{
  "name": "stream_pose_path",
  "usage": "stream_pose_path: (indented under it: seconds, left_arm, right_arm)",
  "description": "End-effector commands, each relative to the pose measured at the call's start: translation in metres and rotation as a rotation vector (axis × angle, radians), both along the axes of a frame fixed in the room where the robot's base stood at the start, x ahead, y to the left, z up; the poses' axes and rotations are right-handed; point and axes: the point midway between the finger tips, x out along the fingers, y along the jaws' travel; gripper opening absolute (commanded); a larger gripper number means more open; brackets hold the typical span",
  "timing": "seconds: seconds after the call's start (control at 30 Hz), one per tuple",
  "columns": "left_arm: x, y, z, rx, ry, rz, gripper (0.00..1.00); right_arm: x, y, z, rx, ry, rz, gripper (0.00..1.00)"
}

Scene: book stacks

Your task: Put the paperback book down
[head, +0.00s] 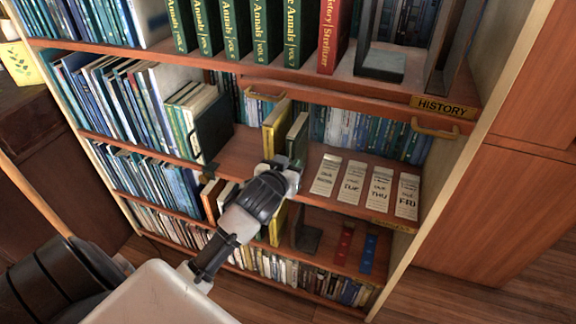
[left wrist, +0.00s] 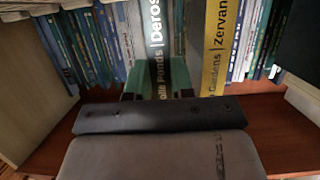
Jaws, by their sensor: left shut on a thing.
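The paperback book (head: 297,138), with a dark spine, stands upright at the middle shelf of the bookcase. In the left wrist view the book (left wrist: 157,45) shows a black spine with white lettering and a grey cover. My left gripper (head: 292,168) reaches into that shelf and is shut on the lower part of this book; in the wrist view the fingers (left wrist: 157,84) are on either side of its spine. I cannot tell whether the book's bottom touches the shelf board (head: 240,151). My right gripper is not in view.
A yellow book (head: 273,127) stands close beside the held book; its spine also shows in the wrist view (left wrist: 216,45). Several weekday cards (head: 352,181) lie to the right. Leaning books and a dark bookend (head: 214,128) are on the left. A shelf board with a brass handle (head: 262,95) is above.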

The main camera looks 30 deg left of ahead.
Motion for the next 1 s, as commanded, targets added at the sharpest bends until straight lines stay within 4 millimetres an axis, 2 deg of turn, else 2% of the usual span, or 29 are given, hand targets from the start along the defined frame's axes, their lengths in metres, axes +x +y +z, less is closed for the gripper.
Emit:
stream_pose_path:
  seconds: [0.03,0.17,0.53,0.67,1.0]
  left_arm:
    - [0.000,0.000,-0.001,0.000,0.001,0.001,0.27]
    - [0.000,0.000,-0.001,0.000,0.001,0.000,0.47]
    - [-0.003,-0.001,0.003,0.000,0.001,0.000,0.48]
    - [-0.021,-0.005,0.009,-0.002,0.002,-0.001,0.48]
    - [-0.088,-0.020,0.030,-0.002,0.002,0.001,0.48]
  right_arm:
    - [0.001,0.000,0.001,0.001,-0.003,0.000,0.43]
    - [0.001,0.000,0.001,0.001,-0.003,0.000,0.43]
    - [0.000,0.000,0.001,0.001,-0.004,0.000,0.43]
    - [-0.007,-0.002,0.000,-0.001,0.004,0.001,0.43]
    - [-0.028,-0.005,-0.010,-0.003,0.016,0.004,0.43]
